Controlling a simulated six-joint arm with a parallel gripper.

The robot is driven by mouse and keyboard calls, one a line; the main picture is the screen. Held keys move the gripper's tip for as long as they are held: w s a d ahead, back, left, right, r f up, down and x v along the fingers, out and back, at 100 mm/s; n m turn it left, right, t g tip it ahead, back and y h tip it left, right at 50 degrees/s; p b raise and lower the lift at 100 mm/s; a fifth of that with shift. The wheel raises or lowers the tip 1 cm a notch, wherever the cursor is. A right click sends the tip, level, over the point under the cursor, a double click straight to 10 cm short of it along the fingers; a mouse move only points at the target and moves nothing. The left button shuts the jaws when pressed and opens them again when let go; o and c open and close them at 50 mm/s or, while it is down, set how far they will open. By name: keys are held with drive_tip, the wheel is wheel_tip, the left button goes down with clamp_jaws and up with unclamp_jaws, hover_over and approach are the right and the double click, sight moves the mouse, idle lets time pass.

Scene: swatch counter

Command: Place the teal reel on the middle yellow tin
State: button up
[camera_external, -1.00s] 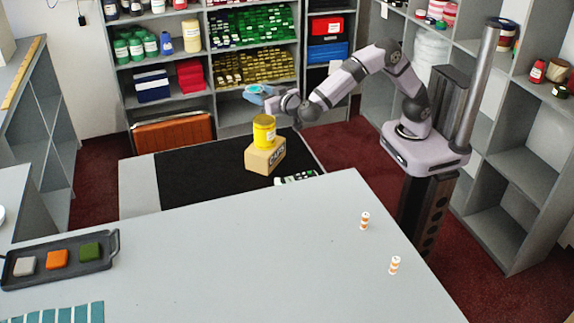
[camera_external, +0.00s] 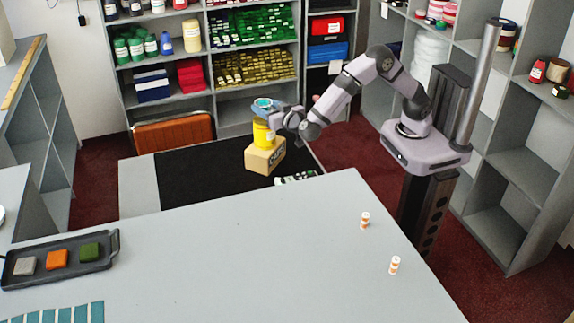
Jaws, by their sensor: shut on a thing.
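A yellow tin (camera_external: 262,134) stands upright on a cardboard box (camera_external: 265,158) on the black mat. The teal reel (camera_external: 263,102) is held by my gripper (camera_external: 267,107), which is shut on it. The reel is right at the top of the yellow tin; whether it touches the tin or hangs just above it, I cannot tell. My gripper reaches in from the right and hides part of the reel and the tin's top. Only one yellow tin shows on the box.
The grey counter (camera_external: 230,250) fills the foreground, with a dark tray (camera_external: 108,262) of coloured blocks at left and two small striped items at right. A patterned item (camera_external: 297,178) lies near the box. Shelves stand behind and at right.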

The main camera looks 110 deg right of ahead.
drive_tip(key=shift+f, duration=1.85)
drive_tip(key=shift+f, duration=0.15)
drive_tip(key=o, duration=1)
drive_tip(key=shift+o, duration=0.2)
drive_tip(key=b+v, duration=0.1)
drive_tip(key=v, duration=1.1)
drive_tip(key=shift+b, duration=0.4)
